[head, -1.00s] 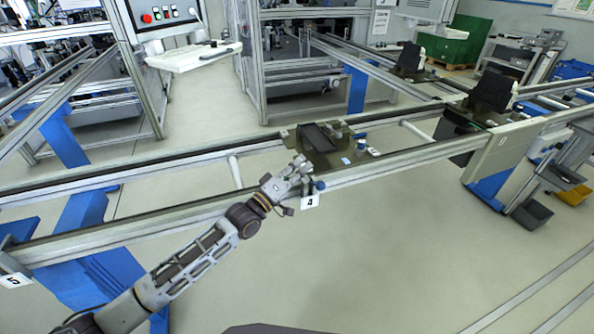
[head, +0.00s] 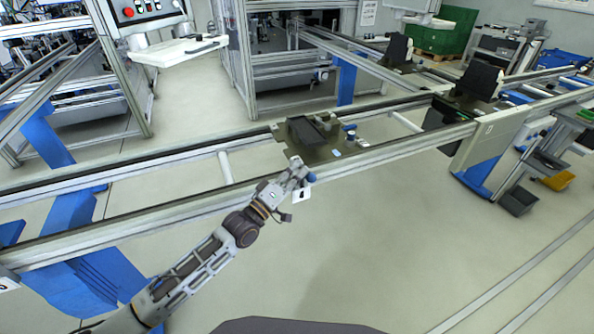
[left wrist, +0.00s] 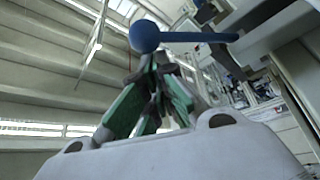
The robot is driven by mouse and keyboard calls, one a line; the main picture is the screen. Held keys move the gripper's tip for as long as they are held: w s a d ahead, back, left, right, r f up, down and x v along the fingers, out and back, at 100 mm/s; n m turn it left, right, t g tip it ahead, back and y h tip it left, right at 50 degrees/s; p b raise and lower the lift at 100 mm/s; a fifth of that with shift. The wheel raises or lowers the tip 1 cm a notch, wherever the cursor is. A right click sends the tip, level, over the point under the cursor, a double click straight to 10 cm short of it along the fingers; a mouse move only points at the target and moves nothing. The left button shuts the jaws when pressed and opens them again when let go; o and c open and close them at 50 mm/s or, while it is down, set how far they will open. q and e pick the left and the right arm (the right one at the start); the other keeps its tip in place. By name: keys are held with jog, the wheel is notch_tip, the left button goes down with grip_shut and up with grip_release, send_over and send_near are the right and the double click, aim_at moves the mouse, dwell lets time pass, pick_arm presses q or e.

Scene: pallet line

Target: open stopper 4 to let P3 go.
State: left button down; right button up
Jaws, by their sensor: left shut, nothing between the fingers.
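Stopper 4 is on the near rail, marked by a white number plate (head: 301,195) that my gripper partly crowds. Its blue knob (head: 311,178) shows just right of my fingers. In the left wrist view, the blue lever with its ball end (left wrist: 145,37) lies beyond the fingertips. My left gripper (head: 296,165) is shut and empty, close beside the knob; its green-padded fingers show in the left wrist view (left wrist: 152,95). Whether they touch the lever I cannot tell. A pallet (head: 285,133) with a dark block stands on the line just behind the stopper; its label is unreadable. My right gripper is out of view.
The near rail (head: 400,148) runs from lower left to upper right. More pallets with dark blocks (head: 480,82) stand farther right. A control panel (head: 145,12) stands at upper left. The floor (head: 400,240) in front of the line is clear.

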pick_arm(q)
jog(key=shift+f, duration=0.1)
jog(key=shift+s+f+m+b, duration=0.1)
jog(key=shift+s+m+b, duration=0.05)
jog(key=shift+m+b, duration=0.25)
